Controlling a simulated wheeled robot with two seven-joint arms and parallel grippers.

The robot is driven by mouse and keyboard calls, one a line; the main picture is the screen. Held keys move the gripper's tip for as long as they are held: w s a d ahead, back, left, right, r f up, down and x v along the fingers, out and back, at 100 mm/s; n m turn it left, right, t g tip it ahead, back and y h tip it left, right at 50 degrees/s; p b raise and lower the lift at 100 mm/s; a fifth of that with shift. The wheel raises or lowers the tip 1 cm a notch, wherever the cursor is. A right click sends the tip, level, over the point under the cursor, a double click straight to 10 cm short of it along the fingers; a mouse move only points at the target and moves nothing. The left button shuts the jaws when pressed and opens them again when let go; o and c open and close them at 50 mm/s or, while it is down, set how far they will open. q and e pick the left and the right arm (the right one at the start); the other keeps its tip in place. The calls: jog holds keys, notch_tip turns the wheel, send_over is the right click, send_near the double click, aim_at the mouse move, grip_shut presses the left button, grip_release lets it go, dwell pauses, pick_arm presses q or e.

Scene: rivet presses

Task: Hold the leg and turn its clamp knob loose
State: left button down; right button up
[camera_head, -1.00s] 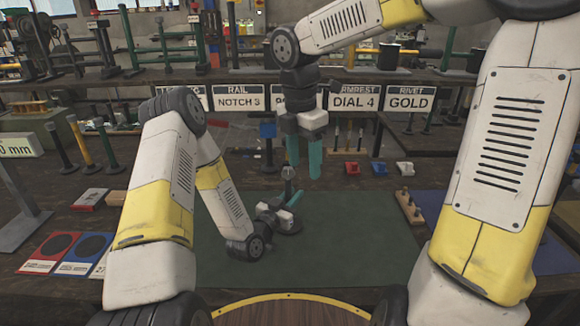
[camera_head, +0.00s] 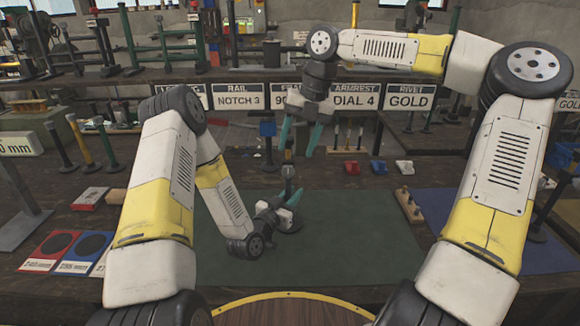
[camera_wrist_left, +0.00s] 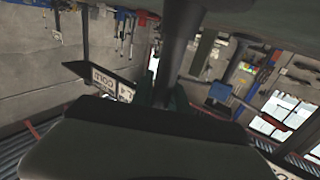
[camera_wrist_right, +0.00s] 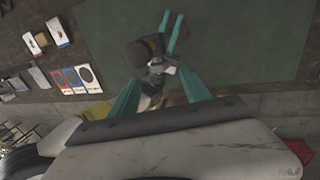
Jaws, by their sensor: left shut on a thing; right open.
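The leg (camera_head: 288,184) is a dark post standing upright on the green mat in the head view. A grey piece sits at its top; I cannot clearly make out the clamp knob. My left gripper (camera_head: 294,198) is low over the mat and shut on the leg. In the left wrist view the dark post (camera_wrist_left: 181,45) rises in front of the left fingers, whose tips are mostly hidden. My right gripper (camera_head: 296,152) is open and empty, above the leg, with its teal fingers pointing down and slightly tilted. The right wrist view shows its spread fingers (camera_wrist_right: 160,92) over the left gripper.
The green mat (camera_head: 345,250) is mostly clear on the right. A wooden block with pegs (camera_head: 409,207) stands at its right edge. Red and blue cards (camera_head: 50,252) lie at the left. Label signs (camera_head: 357,97) stand behind, with small red, blue and white blocks (camera_head: 378,167) before them.

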aim_at(290, 166)
jog(key=x, duration=0.7)
grip_shut()
